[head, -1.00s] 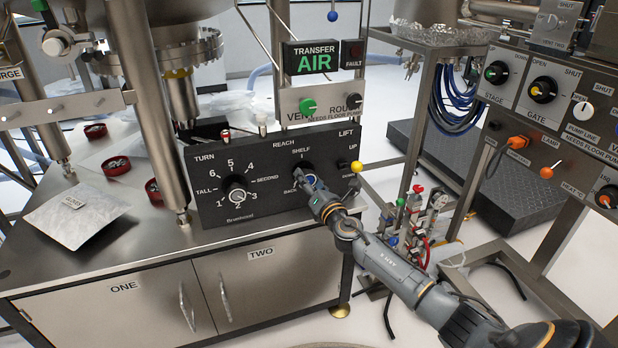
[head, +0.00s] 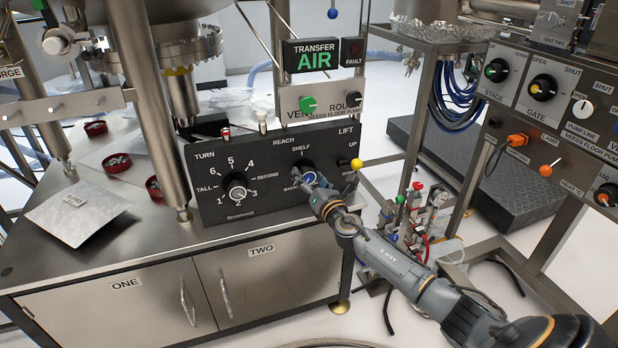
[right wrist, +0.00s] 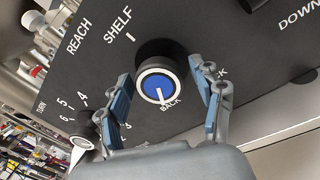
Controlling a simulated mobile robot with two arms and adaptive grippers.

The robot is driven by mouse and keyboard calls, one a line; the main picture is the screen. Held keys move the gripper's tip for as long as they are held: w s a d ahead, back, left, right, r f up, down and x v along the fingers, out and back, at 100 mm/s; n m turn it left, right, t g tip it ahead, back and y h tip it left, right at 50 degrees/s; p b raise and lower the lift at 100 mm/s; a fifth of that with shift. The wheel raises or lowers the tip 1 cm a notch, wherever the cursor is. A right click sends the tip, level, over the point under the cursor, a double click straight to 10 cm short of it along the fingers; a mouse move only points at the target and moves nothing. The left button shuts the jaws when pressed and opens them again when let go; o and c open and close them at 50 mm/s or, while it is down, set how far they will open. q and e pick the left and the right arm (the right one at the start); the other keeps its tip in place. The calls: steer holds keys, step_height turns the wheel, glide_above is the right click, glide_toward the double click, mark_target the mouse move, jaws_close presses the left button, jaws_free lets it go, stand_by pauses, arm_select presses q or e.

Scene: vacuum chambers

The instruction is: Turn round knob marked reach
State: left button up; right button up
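The REACH knob (head: 303,168) is a round black knob with a blue, white-ringed cap on the black front panel (head: 215,200). My right gripper (head: 316,190) is at the knob. In the right wrist view its two fingers (right wrist: 166,102) are spread, one to each side of the knob, with gaps visible on both sides. My left gripper is not in view.
The TURN knob (head: 237,187) is left of the REACH knob on the same panel. A LIFT lever with a yellow ball (head: 356,164) is close on the right. A control panel (head: 560,110) rises at the right.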

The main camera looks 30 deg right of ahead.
steer(key=shift+s, duration=0.1)
steer(key=s+a, duration=0.1)
steer(key=s, duration=1)
steer(key=shift+s+a+f, duration=0.3)
steer(key=shift+s+a, duration=0.05)
steer(key=shift+a, duration=0.05)
